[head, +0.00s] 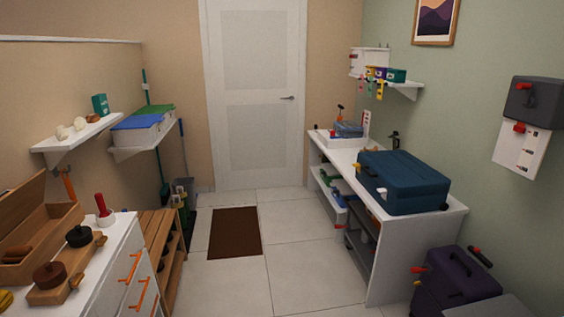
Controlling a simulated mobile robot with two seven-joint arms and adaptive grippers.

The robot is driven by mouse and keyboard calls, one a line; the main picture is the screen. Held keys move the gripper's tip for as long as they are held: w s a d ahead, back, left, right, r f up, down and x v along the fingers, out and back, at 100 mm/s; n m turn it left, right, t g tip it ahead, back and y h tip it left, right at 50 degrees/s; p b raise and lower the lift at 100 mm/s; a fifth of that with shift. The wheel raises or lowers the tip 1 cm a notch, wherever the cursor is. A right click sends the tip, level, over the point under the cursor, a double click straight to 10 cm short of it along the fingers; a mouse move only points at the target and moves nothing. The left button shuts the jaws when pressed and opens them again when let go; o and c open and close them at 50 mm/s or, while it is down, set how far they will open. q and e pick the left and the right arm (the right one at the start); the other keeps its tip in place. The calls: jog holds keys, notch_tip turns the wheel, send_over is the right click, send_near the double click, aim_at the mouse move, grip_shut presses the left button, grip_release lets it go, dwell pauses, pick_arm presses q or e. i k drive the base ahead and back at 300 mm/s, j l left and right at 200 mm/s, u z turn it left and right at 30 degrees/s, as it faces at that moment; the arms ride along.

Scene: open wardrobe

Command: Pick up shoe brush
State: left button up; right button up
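No shoe brush can be told for certain. An open wooden box (62,228) with a raised lid stands on the white cabinet at the left. Small brown wooden pieces (15,255) lie in its near left end, and one may be a brush. In front of the box are wooden blocks with dark round tops, one nearer (48,276) and one farther (80,236). A red-handled item (103,206) stands upright at the cabinet's far end. Neither of my grippers shows in the head view.
The white cabinet (118,250) has orange handles, with a wooden rack (172,252) beyond it. A brown mat (235,232) lies on the open floor before the white door (256,95). A blue case (402,182) sits on the right bench; a purple suitcase (455,285) stands below.

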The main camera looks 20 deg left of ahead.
aim_at(14, 255)
jog(key=i+j+u, duration=0.1)
jog(key=i, duration=0.65)
jog(key=i+j+u, duration=0.1)
jog(key=i, duration=0.65)
jog(key=i+l+u, duration=0.1)
jog(key=i+u, duration=0.3)
jog(key=i+l+u, duration=0.2)
jog(key=u, duration=0.2)
jog(key=i, duration=0.1)
